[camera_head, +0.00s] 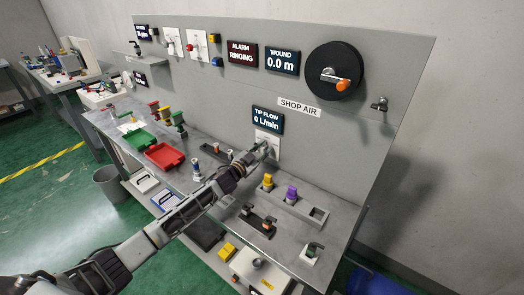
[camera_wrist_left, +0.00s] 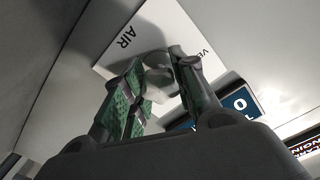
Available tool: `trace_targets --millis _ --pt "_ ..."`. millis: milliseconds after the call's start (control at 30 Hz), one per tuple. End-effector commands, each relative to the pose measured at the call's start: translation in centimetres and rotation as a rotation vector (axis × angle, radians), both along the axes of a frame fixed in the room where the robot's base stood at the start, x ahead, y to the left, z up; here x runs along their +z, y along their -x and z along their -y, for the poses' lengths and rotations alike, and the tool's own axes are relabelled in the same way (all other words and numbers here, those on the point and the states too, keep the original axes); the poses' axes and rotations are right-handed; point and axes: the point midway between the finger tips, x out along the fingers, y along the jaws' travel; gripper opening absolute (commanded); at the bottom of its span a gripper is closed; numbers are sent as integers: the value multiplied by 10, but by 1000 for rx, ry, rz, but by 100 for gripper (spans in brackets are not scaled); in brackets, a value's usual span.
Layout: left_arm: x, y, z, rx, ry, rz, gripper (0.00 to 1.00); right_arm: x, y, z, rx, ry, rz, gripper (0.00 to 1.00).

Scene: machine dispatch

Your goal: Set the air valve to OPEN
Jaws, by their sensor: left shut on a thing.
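The air valve's white plate (camera_head: 268,138) is on the grey panel, just below the TIP FLOW display (camera_head: 267,121), which reads 0 L/min. In the left wrist view the plate (camera_wrist_left: 118,42) shows the word AIR and part of another label. My left gripper (camera_head: 264,150) reaches the plate from the left. In the wrist view its green-padded fingers (camera_wrist_left: 158,85) are shut on the pale grey valve handle (camera_wrist_left: 158,62). The fingers hide much of the handle, and I cannot read its setting. My right gripper is not in view.
The metal bench (camera_head: 190,183) below the panel holds a red tray (camera_head: 165,156), a green tray (camera_head: 139,138) and a grey holder (camera_head: 318,214) with yellow and purple pieces. A black reel (camera_head: 335,71) and a small tap (camera_head: 380,104) are on the panel at right.

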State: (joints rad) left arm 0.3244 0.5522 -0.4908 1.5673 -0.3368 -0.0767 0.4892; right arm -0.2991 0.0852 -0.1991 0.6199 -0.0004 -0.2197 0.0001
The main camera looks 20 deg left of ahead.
Motion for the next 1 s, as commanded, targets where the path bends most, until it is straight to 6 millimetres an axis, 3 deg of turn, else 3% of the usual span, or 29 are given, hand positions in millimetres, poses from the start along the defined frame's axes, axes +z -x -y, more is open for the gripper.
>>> trace_targets --millis 467,1000 --pt "0 0 0 0 -169 60 4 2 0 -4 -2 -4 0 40" --pt "-1 0 0 0 -627 226 4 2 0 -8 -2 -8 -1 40"
